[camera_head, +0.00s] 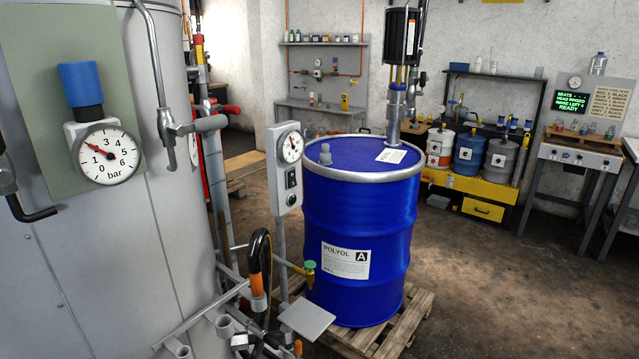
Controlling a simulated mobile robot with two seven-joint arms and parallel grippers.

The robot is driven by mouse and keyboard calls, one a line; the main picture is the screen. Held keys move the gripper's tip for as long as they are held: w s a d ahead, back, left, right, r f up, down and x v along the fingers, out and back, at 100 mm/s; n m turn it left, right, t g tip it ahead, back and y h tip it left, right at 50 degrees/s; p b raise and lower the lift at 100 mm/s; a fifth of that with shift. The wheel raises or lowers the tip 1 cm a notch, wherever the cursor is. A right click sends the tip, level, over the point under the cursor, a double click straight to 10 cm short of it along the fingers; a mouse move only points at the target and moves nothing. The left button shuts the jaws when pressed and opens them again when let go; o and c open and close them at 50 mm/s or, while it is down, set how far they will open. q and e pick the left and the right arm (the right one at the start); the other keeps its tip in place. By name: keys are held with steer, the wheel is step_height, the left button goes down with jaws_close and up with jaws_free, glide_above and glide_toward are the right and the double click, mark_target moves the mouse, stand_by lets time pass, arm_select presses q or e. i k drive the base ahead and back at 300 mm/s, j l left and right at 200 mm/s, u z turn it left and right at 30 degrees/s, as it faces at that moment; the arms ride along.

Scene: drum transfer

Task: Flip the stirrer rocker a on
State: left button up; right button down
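A blue drum (335,215) labelled POLYOL A stands upright on a wooden pallet. A grey control box (286,165) on a post stands just left of the drum. Its face carries a round gauge (291,147), a small green element (291,180) and, below that, a small dark switch (291,199) that looks like the stirrer rocker a. The switch is too small to tell which way it is tipped. A dark stirrer or pump unit (403,36) with a steel shaft rises from the drum's lid. Neither of my grippers is in view.
A large grey tank (120,240) with a bar gauge (105,154) fills the left. Pipes and a black-and-orange hose handle (258,270) stand before the post. A pallet (385,325) edges the drum. Open floor (480,270) lies right, before a yellow bench (465,187) with small drums.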

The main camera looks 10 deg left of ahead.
mark_target(293, 182)
steer(key=i+l, duration=0.35)
steer(key=i, duration=0.15)
steer(key=i+l, duration=0.7)
steer(key=i, duration=0.25)
steer(key=u, duration=2.6)
